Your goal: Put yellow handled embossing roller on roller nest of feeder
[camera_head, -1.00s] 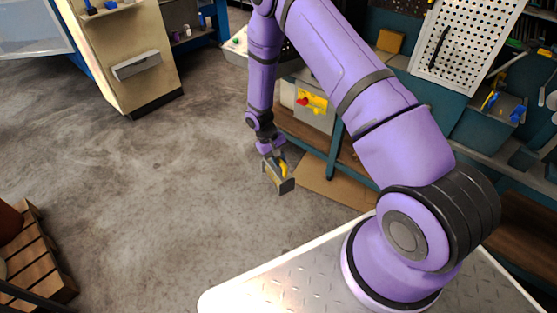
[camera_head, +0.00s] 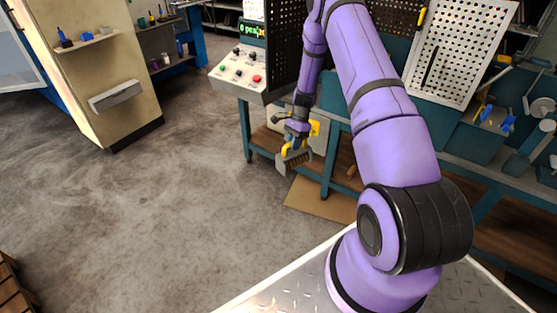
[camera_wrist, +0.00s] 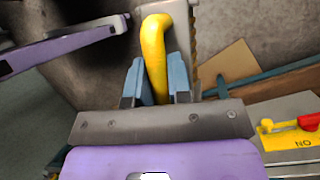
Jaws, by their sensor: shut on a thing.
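My gripper (camera_wrist: 155,88) is shut on the yellow handle of the embossing roller (camera_wrist: 153,48), which stands between its two blue-grey fingers in the wrist view. In the head view the roller (camera_head: 294,161) hangs below my gripper (camera_head: 297,138), in the air above the floor and in front of the teal workbench. A grey part of the roller with a toothed edge shows behind the handle in the wrist view. I cannot make out the feeder or its roller nest for sure.
A control panel (camera_head: 246,70) with buttons stands at the left end of the teal workbench (camera_head: 262,157). A beige cabinet (camera_head: 95,75) stands at the left. A brown flat board (camera_head: 320,202) lies under the bench. The grey floor (camera_head: 170,210) between is clear.

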